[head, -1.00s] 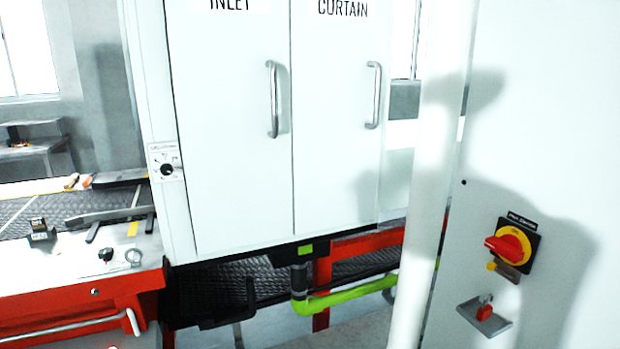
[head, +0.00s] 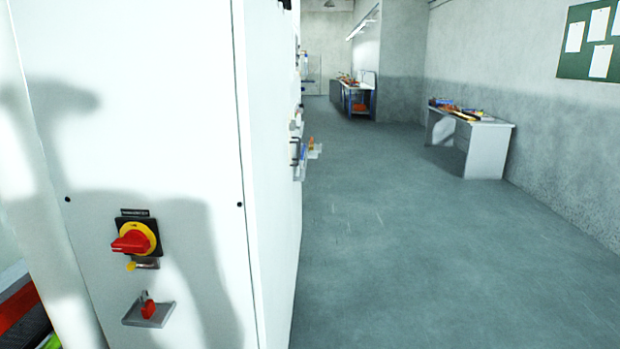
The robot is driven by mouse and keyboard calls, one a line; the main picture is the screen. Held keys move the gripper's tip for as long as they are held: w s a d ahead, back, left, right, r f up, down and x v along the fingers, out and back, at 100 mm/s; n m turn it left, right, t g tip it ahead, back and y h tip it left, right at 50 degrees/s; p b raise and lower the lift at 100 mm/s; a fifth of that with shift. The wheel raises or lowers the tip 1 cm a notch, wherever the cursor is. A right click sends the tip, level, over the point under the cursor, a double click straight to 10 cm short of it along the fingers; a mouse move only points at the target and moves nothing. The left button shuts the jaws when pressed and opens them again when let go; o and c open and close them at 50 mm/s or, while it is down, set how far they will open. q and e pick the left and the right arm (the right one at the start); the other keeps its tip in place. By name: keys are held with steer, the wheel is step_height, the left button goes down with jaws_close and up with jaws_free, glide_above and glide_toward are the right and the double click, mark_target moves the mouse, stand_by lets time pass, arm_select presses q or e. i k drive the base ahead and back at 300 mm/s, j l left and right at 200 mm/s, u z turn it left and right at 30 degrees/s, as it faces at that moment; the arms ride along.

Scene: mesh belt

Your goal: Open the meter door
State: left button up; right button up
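No door labelled as a meter door can be made out in the head view. A tall white cabinet (head: 215,90) stands close on the left. Its near face carries a red and yellow rotary switch (head: 134,240) with a small label above it. Below the switch, a small grey shelf holds a red padlock-like piece (head: 148,309). The cabinet's right side is seen at a steep angle, with small fittings (head: 298,150) sticking out farther along. Neither of my grippers is in view; a shadow falls on the cabinet face.
Open grey floor (head: 400,260) lies right of the cabinet. A workbench (head: 355,98) stands at the far end.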

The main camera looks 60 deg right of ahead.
mark_target(261, 27)
steer(key=z, duration=1.6)
steer(key=i+l+u, duration=0.15)
steer(key=u, duration=0.2)
steer(key=i+l+u, duration=0.15)
steer(key=u, duration=0.15)
steer(key=i+l+u, duration=0.35)
steer(key=k+j, duration=0.1)
